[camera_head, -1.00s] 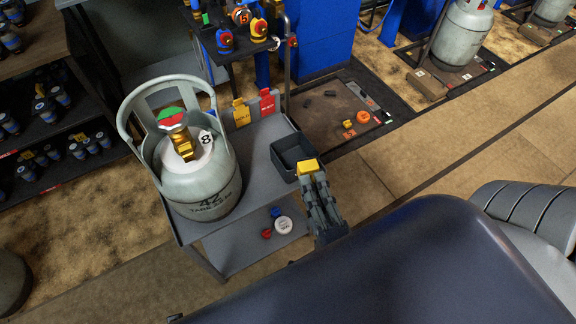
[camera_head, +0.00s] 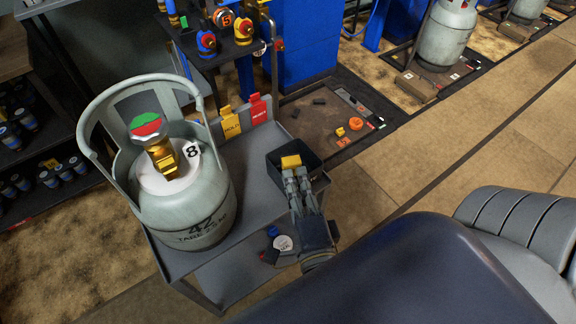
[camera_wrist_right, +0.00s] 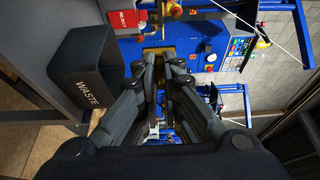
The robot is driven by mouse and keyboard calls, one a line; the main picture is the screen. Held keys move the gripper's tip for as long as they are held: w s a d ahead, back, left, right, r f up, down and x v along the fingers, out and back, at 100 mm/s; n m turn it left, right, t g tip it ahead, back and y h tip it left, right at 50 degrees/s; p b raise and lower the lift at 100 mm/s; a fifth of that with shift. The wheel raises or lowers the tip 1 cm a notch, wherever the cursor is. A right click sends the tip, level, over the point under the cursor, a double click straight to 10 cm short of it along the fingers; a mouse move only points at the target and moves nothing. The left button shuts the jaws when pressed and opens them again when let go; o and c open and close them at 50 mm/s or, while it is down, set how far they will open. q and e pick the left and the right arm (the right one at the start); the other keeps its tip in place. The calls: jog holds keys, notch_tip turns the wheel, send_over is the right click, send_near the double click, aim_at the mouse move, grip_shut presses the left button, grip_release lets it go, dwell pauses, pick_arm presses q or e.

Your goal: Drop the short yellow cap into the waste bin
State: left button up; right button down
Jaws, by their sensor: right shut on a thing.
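My right gripper (camera_head: 292,171) is shut on the short yellow cap (camera_head: 291,161). In the head view the cap overlaps the opening of the dark waste bin (camera_head: 312,166), and it looks held above it; the exact height is hard to tell. In the right wrist view the cap (camera_wrist_right: 157,51) shows between the fingertips (camera_wrist_right: 158,58). There the bin, marked WASTE (camera_wrist_right: 85,88), stands to the left of the fingers. The bottom of the bin is hidden. My left gripper is not in view.
A large grey gas cylinder (camera_head: 190,205) with a brass valve stands left of the bin on the grey cart (camera_head: 248,170). Yellow and red (camera_head: 257,111) signs rise at the cart's back edge. A tool rack (camera_head: 225,60) stands behind.

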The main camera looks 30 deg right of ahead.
aim_at(288, 160)
jog(key=x, duration=0.6)
jog(key=shift+w+a+f, duration=0.1)
jog(key=shift+w+f, duration=0.35)
jog(key=shift+f, duration=0.05)
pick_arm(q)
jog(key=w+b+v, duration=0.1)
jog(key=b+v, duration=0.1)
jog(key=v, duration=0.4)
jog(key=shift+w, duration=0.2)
pick_arm(e)
notch_tip(288, 160, down, 3)
jog(key=shift+f, duration=0.1)
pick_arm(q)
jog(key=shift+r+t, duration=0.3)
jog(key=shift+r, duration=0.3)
pick_arm(e)
jog(key=shift+f, duration=0.35)
jog(key=shift+f, duration=0.15)
jog(key=c, duration=1.9)
grip_release()
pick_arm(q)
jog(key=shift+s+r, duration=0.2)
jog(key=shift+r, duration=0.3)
pick_arm(e)
jog(key=shift+o, duration=0.7)
jog(key=shift+s, duration=0.1)
